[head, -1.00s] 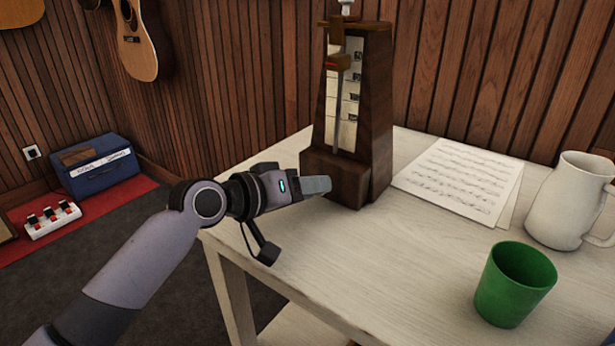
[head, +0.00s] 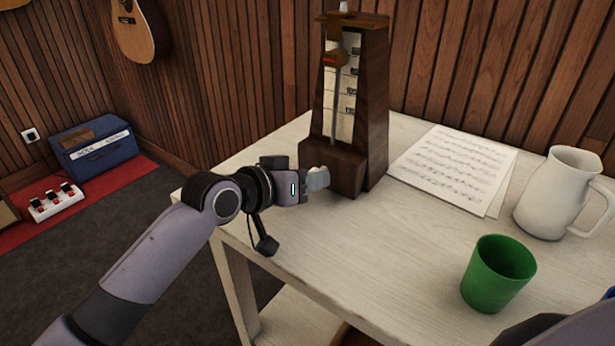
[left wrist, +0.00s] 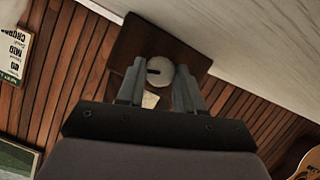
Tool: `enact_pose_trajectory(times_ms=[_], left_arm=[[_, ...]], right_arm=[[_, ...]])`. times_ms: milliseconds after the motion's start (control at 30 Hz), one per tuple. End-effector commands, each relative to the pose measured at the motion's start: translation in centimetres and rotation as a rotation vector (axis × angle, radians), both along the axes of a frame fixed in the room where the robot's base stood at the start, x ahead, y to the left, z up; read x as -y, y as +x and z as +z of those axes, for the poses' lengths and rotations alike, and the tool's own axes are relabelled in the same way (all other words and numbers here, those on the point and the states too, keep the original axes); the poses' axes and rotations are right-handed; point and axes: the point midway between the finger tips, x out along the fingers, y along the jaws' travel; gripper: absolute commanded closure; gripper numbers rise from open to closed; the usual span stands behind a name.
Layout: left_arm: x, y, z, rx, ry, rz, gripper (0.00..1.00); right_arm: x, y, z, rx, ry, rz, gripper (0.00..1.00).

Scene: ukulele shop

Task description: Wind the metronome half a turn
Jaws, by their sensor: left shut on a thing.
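The metronome (head: 372,115) is a tall dark wooden pyramid standing upright on the white table, its scale and pendulum rod showing at the front. My left gripper (head: 318,179) reaches its lower left side in the head view. In the left wrist view the left gripper (left wrist: 158,82) has its two fingers on either side of a pale round winding knob (left wrist: 160,70) with a dark slot, on the metronome's brown wooden side (left wrist: 127,50). It is shut on this knob. In the head view the fingers mostly hide the knob. My right gripper is not in view.
Sheet music (head: 455,165) lies right of the metronome. A white jug (head: 560,195) and a green cup (head: 498,275) stand on the right of the white table (head: 400,270). The table front is clear. A blue amplifier (head: 95,150) and pedals (head: 57,203) are on the floor at left.

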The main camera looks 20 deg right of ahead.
Motion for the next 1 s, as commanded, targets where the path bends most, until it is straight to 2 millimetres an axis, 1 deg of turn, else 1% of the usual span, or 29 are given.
enact_pose_trajectory(times_ms=[67, 100, 167, 200, 567, 733, 1000], left_arm=[[0.0, 0.0, 0.0, -0.001, 0.0, 0.0, 0.95], [0.0, 0.0, 0.0, -0.001, 0.0, 0.0, 0.61], [0.0, 0.0, 0.0, -0.001, 0.0, 0.0, 0.41], [0.0, 0.0, 0.0, -0.002, -0.001, 0.001, 0.39], [-0.3, -0.1, 0.1, -0.002, -0.001, 0.0, 0.39], [-1.5, -0.6, 0.7, -0.001, -0.003, 0.0, 0.39], [-4.4, -1.8, 1.9, 0.0, -0.001, 0.001, 0.39]], right_arm=[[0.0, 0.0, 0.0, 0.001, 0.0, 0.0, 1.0], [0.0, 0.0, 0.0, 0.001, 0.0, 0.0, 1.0], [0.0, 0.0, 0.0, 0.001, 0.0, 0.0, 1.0], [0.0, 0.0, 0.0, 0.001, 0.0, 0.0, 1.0], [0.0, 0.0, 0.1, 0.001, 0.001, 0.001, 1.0], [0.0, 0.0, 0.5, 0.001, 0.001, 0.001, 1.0], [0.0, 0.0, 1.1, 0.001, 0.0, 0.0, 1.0]])
